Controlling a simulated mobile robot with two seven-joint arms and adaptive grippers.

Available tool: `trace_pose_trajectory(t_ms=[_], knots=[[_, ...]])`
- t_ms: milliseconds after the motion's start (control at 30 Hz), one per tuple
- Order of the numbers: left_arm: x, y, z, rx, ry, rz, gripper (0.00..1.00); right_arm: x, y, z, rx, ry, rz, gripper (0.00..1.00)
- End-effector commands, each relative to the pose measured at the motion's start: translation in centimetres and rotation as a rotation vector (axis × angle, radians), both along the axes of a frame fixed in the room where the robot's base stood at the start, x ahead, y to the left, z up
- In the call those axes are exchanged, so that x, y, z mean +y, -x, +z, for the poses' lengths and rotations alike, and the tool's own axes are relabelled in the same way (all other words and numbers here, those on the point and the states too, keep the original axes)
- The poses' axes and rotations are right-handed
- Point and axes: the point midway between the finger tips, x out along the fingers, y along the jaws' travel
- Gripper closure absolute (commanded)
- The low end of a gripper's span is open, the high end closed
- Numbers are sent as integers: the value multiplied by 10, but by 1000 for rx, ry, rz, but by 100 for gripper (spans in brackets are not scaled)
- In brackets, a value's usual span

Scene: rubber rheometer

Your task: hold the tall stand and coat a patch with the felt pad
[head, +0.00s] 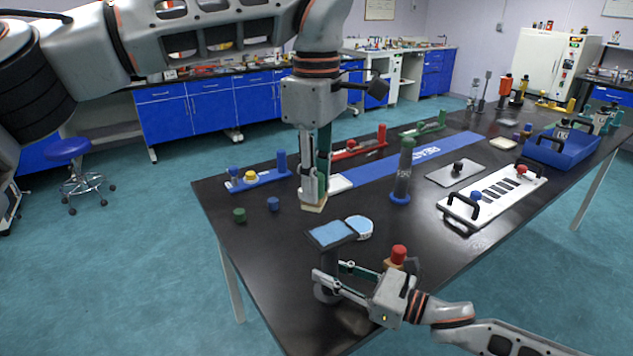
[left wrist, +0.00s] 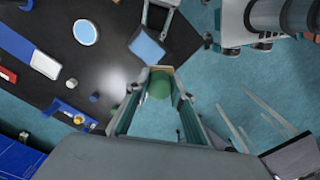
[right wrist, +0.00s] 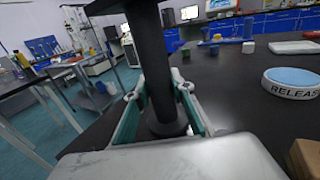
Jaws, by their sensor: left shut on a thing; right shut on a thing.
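The tall stand is a dark post (right wrist: 158,75) with a flat top plate bearing a light-blue square patch (head: 332,233). The patch also shows in the left wrist view (left wrist: 147,47). My right gripper (head: 330,274) is shut around the post below the plate. My left gripper (head: 315,190) is shut on the felt pad (head: 313,207), a tan-edged block with a green round grip (left wrist: 159,86). It holds the pad above the table, beyond the patch and apart from it. A round white dish (head: 359,228) with a blue inside and "RELEAS…" lettering (right wrist: 292,83) sits beside the stand.
A red knob on a brown block (head: 398,255) stands near my right gripper. Green (head: 239,215) and blue (head: 273,204) knobs stand left. A blue rack (head: 257,181), green-topped post (head: 403,170) and handled white tray (head: 490,200) stand farther back. Bare black table lies between.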

Motion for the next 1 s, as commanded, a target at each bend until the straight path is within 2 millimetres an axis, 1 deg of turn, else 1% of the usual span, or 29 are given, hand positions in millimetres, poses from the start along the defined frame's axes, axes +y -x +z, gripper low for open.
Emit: trace_pose_trajectory(t_ms=[167, 200, 233, 267, 567, 667, 767, 833, 1000], knots=[[0, 0, 0, 0, 0, 0, 94, 0, 0, 0, 0, 0, 0, 100], [0, 0, 0, 0, 0, 0, 94, 0, 0, 0, 0, 0, 0, 69], [0, 0, 0, 0, 0, 0, 94, 0, 0, 0, 0, 0, 0, 61], [0, 0, 0, 0, 0, 0, 94, 0, 0, 0, 0, 0, 0, 57], [0, 0, 0, 0, 0, 0, 94, 0, 0, 0, 0, 0, 0, 57], [0, 0, 0, 0, 0, 0, 94, -3, 2, 0, 1, 0, 0, 57], [0, 0, 0, 0, 0, 0, 94, -14, 6, -1, 2, 1, -1, 57], [0, 0, 0, 0, 0, 0, 94, -24, 12, -1, 2, 1, -2, 57], [0, 0, 0, 0, 0, 0, 94, -55, 28, -2, 2, 2, -2, 57]])
